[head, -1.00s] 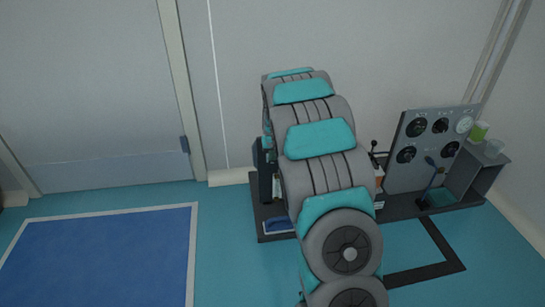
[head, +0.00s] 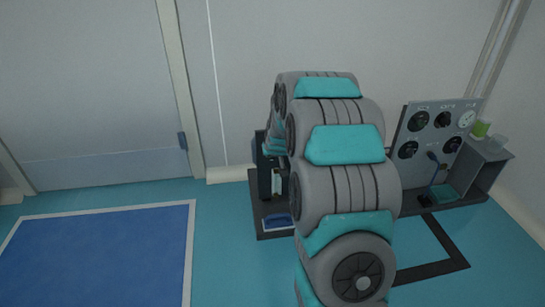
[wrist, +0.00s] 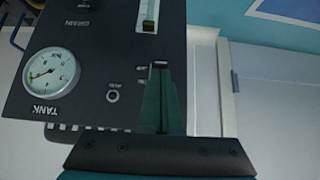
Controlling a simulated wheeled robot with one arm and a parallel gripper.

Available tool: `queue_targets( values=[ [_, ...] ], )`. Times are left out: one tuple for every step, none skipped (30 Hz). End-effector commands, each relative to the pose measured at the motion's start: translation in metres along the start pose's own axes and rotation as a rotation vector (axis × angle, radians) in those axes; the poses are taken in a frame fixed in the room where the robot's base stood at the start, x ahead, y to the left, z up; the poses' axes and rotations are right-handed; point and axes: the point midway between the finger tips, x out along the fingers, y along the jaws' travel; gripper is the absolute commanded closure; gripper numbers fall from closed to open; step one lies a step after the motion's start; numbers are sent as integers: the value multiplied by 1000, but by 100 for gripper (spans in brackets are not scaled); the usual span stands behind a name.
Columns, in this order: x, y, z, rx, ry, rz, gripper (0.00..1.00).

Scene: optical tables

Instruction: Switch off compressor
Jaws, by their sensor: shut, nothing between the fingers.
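In the wrist view, the dark compressor panel (wrist: 105,60) fills the left and middle, with its lettering upside down. A round white gauge marked TANK (wrist: 52,75) is on it. A small round fitting (wrist: 113,97) sits near lettering that looks like AUTO. My gripper (wrist: 160,66) is shut and empty, its dark green fingers in front of the panel's right part; I cannot tell whether the tips touch it. The fingers hide part of the panel, and no switch lever is clear there. In the head view, my arm hides the gripper and most of the dark unit (head: 264,175).
A door (head: 90,90) and a blue floor mat (head: 105,255) are at the left. The floor between mat and bench is clear.

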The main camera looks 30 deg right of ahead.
Motion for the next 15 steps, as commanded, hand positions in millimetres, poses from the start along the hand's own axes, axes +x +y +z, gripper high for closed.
queue_targets(
  values=[
    [3,-1,5,3,33,-2,100],
    [4,-2,6,2,53,-3,100],
    [5,-2,7,2,84,-3,100],
    [6,-1,6,2,99,-2,100],
    [7,-1,5,1,113,-1,100],
    [9,-2,5,1,130,0,100],
    [10,-2,5,0,141,-1,100],
    [11,-3,5,-1,153,-1,100],
    [10,-3,3,0,166,0,100],
    [9,-2,1,-1,164,0,100],
    [8,-2,1,-1,164,0,100],
    [8,-2,1,-1,163,1,100],
    [8,-2,1,-1,163,1,100],
    [8,-2,1,-1,162,1,100],
    [8,-2,1,-1,162,1,100]
  ],
)
